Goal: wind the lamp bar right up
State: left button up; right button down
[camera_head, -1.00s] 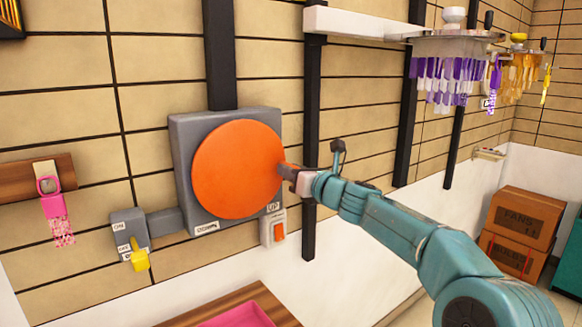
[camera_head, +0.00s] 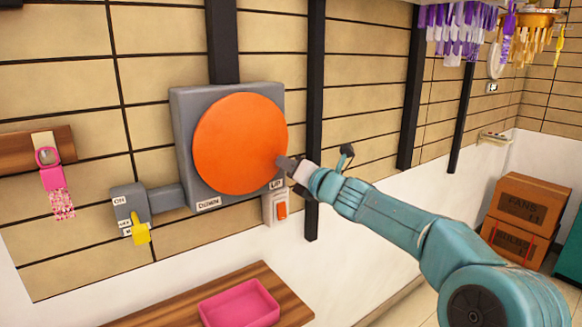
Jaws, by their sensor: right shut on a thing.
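The round orange wheel (camera_head: 235,135) sits on a grey wall box (camera_head: 184,122) with labels DOWN (camera_head: 209,204) and UP (camera_head: 277,184). My right gripper (camera_head: 284,162) is shut at the wheel's lower right edge; exactly what its fingertips hold is hidden. The lamp bar is cut off by the top edge. Below it hang a lamp with purple and white strips (camera_head: 457,38) and an orange-yellow lamp (camera_head: 535,25). My left gripper is not in view.
A grey ON/OFF box (camera_head: 130,206) with a yellow lever (camera_head: 140,232) is left of the wheel box. A small orange switch (camera_head: 281,210) is below it. A pink tray (camera_head: 240,304) lies on a wooden top (camera_head: 180,308). Cardboard boxes (camera_head: 527,210) stand at right.

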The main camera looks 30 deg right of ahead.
jog(key=shift+w+a+f, duration=0.1)
jog(key=shift+a+f, duration=0.05)
jog(key=shift+f, duration=0.3)
jog(key=c, duration=0.9)
grip_release()
jog(key=shift+r, duration=0.15)
jog(key=shift+s+r, duration=0.1)
jog(key=shift+s, duration=0.15)
jog(key=s+b, duration=0.2)
jog(key=s, duration=1.3)
jog(key=shift+s+d, duration=0.25)
jog(key=shift+s, duration=0.15)
